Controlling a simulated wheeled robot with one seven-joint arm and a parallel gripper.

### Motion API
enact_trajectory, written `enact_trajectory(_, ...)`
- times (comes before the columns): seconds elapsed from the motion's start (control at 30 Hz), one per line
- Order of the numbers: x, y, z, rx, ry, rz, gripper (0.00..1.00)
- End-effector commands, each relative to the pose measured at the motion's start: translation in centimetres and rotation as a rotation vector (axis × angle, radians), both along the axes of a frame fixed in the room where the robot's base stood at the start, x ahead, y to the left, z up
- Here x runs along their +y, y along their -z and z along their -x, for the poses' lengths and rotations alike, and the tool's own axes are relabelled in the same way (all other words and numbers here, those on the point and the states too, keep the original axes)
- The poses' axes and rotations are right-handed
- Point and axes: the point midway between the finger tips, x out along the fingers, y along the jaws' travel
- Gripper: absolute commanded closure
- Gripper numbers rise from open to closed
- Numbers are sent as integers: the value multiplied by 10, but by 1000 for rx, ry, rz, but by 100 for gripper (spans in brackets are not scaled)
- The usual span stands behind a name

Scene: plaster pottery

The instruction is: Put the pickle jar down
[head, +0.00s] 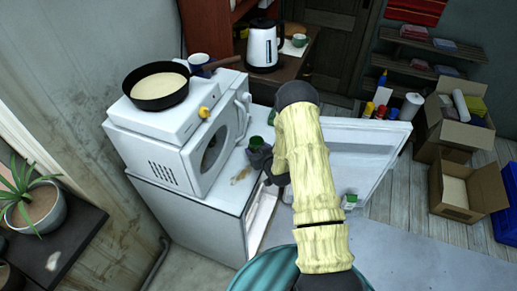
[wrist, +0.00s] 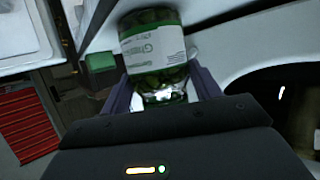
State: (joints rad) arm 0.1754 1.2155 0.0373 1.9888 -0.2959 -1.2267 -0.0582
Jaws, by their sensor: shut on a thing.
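The pickle jar (wrist: 155,48) is a clear glass jar of green pickles with a white label, seen large in the wrist view. My gripper (wrist: 163,88) is shut on it, with one finger on each side. In the head view my gripper (head: 261,160) is over the white fridge top (head: 222,190), right of the microwave. A small green part of the jar (head: 256,142) shows there; the rest is hidden by my gripper. I cannot tell whether the jar touches the fridge top.
A white microwave (head: 185,150) fills the fridge top's left side, with a black pan (head: 156,88) above it. The fridge door (head: 365,150) stands open at right. A brown stain marks the bare front strip. A kettle (head: 264,45) stands on the wooden cabinet behind.

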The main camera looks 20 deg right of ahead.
Motion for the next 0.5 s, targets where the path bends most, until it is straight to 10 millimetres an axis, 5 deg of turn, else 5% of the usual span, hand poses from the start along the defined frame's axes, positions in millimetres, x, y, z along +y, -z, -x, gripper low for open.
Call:
enact_trajectory(0.3,0,2,-1,-3,0,0,79)
enact_trajectory(0.33,0,2,0,0,0,0,32)
enact_trajectory(0.4,0,2,0,1,0,0,18)
enact_trajectory(0.5,0,2,0,1,0,0,16)
